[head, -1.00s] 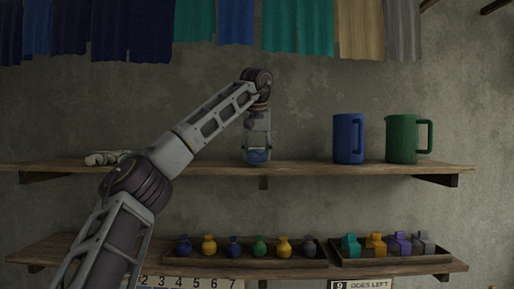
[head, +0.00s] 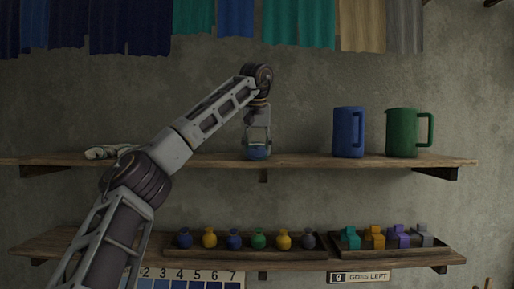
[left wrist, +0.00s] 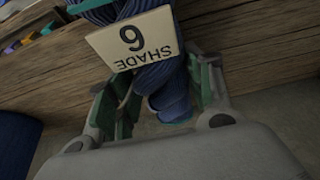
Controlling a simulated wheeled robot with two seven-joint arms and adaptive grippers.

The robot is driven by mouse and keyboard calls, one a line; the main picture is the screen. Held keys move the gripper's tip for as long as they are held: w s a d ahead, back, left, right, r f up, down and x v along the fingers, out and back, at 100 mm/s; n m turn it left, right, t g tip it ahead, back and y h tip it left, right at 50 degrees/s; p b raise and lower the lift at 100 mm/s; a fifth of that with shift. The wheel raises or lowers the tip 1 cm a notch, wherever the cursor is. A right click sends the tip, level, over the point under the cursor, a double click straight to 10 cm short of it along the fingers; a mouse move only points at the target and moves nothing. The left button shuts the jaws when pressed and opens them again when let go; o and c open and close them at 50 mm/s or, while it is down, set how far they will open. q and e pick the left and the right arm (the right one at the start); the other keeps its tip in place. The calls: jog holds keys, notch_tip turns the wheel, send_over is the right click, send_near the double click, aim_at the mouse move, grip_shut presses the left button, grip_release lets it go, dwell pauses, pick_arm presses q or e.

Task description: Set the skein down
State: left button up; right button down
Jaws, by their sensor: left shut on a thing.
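The skein (head: 257,154) is a small bundle of dark blue yarn at the upper shelf (head: 300,162), near the middle of the head view. My left gripper (head: 257,143) points down and is shut on it from above. In the left wrist view the blue strands of the skein (left wrist: 168,88) run between the two green-padded fingers. My right gripper is not in view.
A blue jug (head: 347,133) and a green jug (head: 402,133) stand right of the skein. A pale bundle (head: 108,152) lies at the shelf's left. Small bottles (head: 258,239) and coloured blocks (head: 377,238) sit in trays below. Coloured cloths (head: 298,22) hang above.

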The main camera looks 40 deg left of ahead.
pick_arm(q)
jog(key=shift+f, duration=0.5)
jog(key=o, duration=1.3)
jog(key=shift+r, duration=0.1)
jog(key=shift+v, duration=5.9)
jog(key=shift+d, duration=0.1)
